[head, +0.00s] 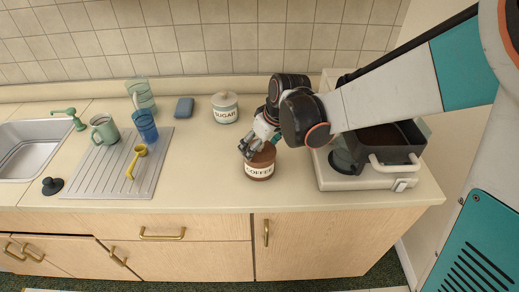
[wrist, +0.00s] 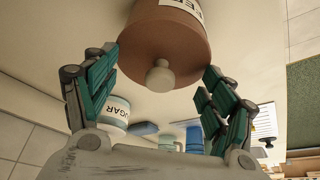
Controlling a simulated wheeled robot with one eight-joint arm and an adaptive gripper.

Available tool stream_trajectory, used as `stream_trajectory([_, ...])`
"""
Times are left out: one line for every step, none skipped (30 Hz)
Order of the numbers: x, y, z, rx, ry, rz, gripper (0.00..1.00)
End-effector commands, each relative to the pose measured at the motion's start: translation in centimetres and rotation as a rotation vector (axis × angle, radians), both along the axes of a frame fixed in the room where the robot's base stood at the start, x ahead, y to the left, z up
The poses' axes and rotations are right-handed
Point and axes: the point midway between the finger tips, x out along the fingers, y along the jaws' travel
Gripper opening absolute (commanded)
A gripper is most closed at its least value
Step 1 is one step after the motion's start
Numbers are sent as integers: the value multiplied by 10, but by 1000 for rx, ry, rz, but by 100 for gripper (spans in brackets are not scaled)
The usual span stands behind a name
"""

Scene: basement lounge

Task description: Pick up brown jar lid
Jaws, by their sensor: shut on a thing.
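The brown jar lid (wrist: 150,42) with a pale round knob fills the upper middle of the wrist view. It sits against the jar labelled COFFEE (head: 259,171), with no clear gap between them. In the head view the lid (head: 266,155) is partly hidden by my gripper (head: 256,143), which comes down from above. In the wrist view the green-padded fingers of my gripper (wrist: 162,66) stand on opposite sides of the lid and are shut on it. The knob lies between the fingers.
A white SUGAR jar (head: 225,108) stands behind left. To the right is a pale appliance (head: 335,181) with a dark pan (head: 390,148). A drying rack (head: 103,182) with cups and the sink (head: 35,150) are at left. The counter front (head: 205,190) is clear.

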Motion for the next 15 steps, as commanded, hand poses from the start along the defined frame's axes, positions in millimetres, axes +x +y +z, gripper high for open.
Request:
stream_trajectory([-1, 0, -2, -2, 1, 1, 56])
stream_trajectory([-1, 0, -2, -2, 2, 1, 53])
stream_trajectory([-1, 0, -2, -2, 2, 1, 53])
stream_trajectory([-1, 0, -3, -2, 2, 1, 53])
stream_trajectory([-1, 0, -3, -2, 2, 1, 53])
stream_trajectory([-1, 0, -3, -2, 2, 1, 53])
stream_trajectory([-1, 0, -2, -2, 2, 1, 53])
stream_trajectory([-1, -1, -2, -2, 2, 1, 53])
stream_trajectory([-1, -1, -1, -3, 3, 1, 52])
stream_trajectory([-1, -1, 0, -3, 3, 1, 52])
stream_trajectory([-1, -1, 2, -3, 3, 1, 46])
stream_trajectory([-1, -1, 5, -2, 2, 1, 38])
stream_trajectory([-1, 0, 7, -2, 2, 1, 31])
stream_trajectory([-1, 0, 11, -2, 2, 1, 15])
stream_trajectory([-1, -1, 15, -2, 2, 1, 0])
